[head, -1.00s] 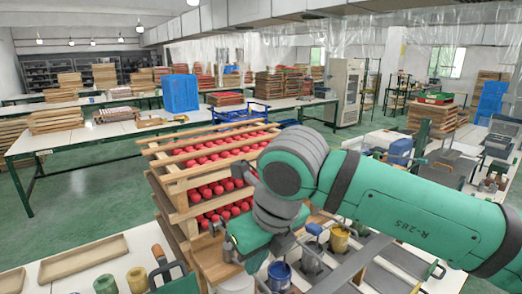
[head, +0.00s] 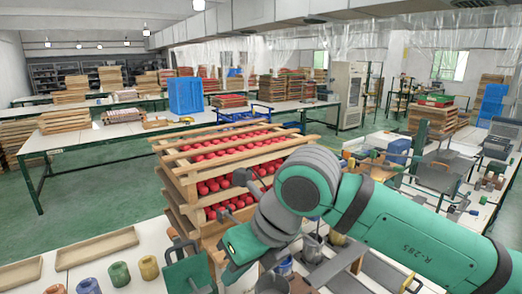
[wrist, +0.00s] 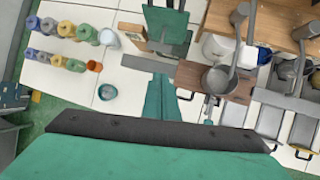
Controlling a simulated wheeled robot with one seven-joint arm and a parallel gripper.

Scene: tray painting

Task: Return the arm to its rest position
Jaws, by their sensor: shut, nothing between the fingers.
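My green arm (head: 395,225) reaches in from the right in the head view, its elbow bent and its hand angled down over the near worktable. My gripper (wrist: 160,95) shows in the wrist view as narrow green fingers, shut and holding nothing. It is above the white worktable, apart from the things on it. In the head view the fingertips are hard to make out against the arm and the clutter.
A stack of wooden trays (head: 185,185) with red balls stands just beyond my arm. Coloured cups (head: 120,273) and empty wooden trays (head: 97,247) are at the left. A grey pot (wrist: 216,80) and ladles crowd the right. Green floor (head: 95,195) is clear behind.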

